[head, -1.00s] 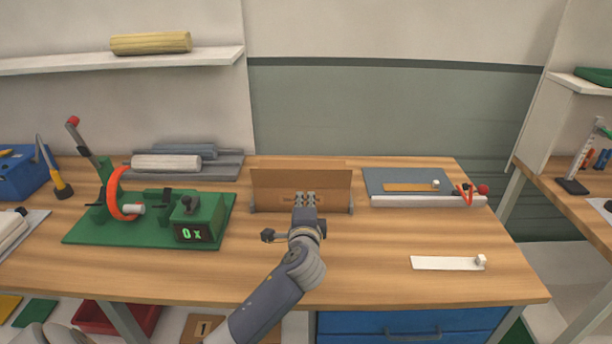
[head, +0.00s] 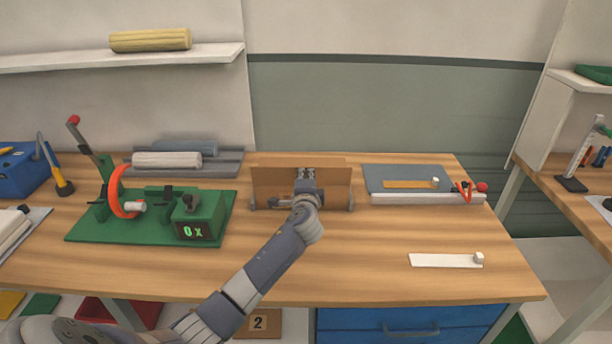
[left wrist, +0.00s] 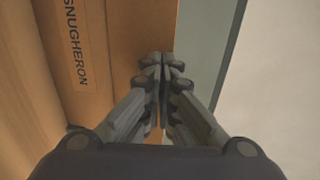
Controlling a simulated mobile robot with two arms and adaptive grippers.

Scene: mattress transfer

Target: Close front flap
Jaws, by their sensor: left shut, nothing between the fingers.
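The brown cardboard box (head: 335,187) stands on the workbench, near the middle of its back part. An upright cardboard panel faces me, and a lighter strip of cardboard shows above and behind its top edge. My left gripper (head: 306,174) is shut and empty, with its fingertips in front of the upper part of that panel. In the left wrist view the closed fingers (left wrist: 163,66) overlap the cardboard (left wrist: 120,35), which bears the printed word SNUGHERON. I cannot tell whether they touch it. My right gripper is not in view.
A green fixture (head: 85,228) with an orange ring and a "0x" display stands left of the box. A grey board (head: 405,173) with a pale rail lies to the right. A white strip (head: 435,261) lies at the front right. The bench front is mostly clear.

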